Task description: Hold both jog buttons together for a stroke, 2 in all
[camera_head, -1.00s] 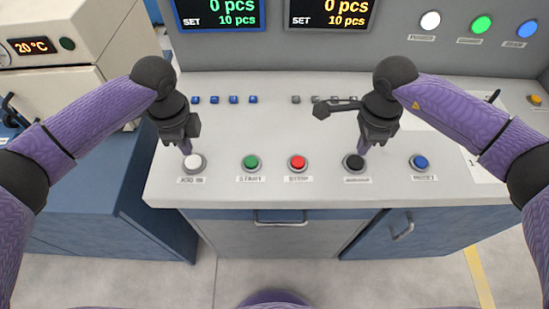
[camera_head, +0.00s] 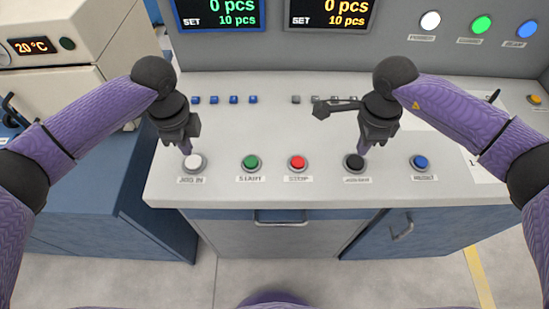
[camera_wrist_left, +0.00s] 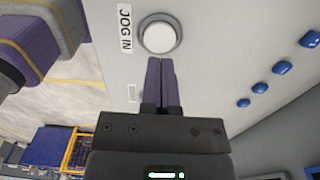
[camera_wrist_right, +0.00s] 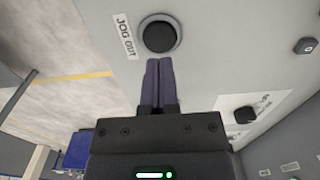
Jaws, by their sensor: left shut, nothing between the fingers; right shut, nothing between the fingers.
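The white jog button (camera_head: 193,162), labelled JOG IN, is at the left of the console's front row. It also shows in the left wrist view (camera_wrist_left: 159,37).
A green button (camera_head: 251,162) and a red button (camera_head: 298,162) stand between the jog buttons; a blue button (camera_head: 420,162) is to the right. Two displays (camera_head: 220,14) at the back read 0 pcs, set 10 pcs. A dark lever (camera_head: 338,107) lies by my right wrist.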

